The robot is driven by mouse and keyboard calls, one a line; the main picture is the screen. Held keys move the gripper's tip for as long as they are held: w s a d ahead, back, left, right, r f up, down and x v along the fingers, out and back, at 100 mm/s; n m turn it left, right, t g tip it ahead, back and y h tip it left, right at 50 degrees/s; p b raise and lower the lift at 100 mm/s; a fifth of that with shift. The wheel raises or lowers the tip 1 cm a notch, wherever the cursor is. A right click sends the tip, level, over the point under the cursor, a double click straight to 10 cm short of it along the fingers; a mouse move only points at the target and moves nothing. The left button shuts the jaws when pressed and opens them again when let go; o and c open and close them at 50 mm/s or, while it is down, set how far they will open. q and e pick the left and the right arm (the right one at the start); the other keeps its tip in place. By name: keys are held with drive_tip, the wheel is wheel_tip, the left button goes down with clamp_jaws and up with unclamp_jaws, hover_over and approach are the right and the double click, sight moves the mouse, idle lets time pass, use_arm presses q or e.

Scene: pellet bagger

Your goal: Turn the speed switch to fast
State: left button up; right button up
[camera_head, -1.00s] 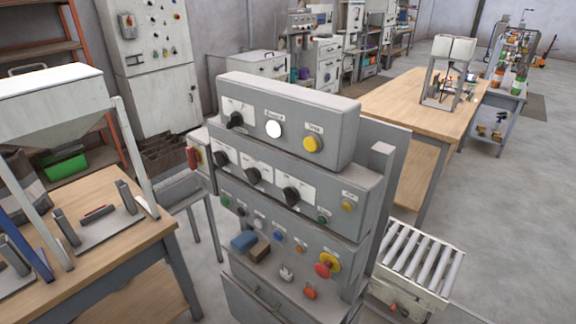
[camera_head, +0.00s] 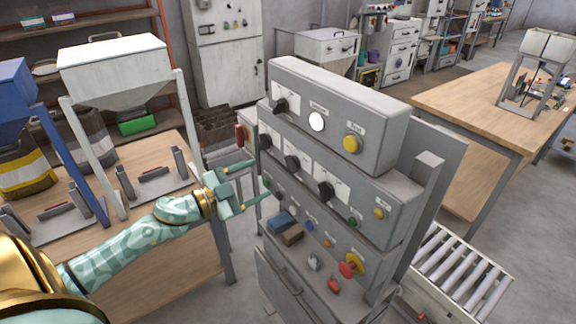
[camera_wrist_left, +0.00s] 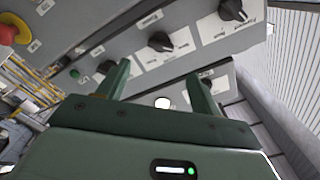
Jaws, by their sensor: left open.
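The grey control panel (camera_head: 335,100) stands in the middle of the head view. It carries black rotary knobs: one at the top left (camera_head: 281,105) and three in the row below, left (camera_head: 265,141), middle (camera_head: 292,162) and right (camera_head: 325,191). The labels are too small to read, so I cannot tell which knob is the speed switch. My left gripper (camera_head: 261,179) is open and empty at the panel's left side. The left wrist view shows its fingers (camera_wrist_left: 158,72) spread towards the panel face, with black knobs (camera_wrist_left: 160,41) (camera_wrist_left: 232,10) beyond them. My right gripper is not in view.
A red-and-yellow stop button (camera_head: 350,266), a blue block (camera_head: 281,221) and a brown block (camera_head: 292,235) are low on the panel. A wooden table (camera_head: 170,258) with a white hopper (camera_head: 113,62) stands left. A roller conveyor (camera_head: 455,275) is at right.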

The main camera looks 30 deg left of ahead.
sight(288, 166)
use_arm(q)
drive_tip(key=x, duration=0.9)
drive_tip(key=shift+w+d, duration=0.1)
drive_tip(key=shift+w, duration=0.25)
drive_tip(key=c, duration=1)
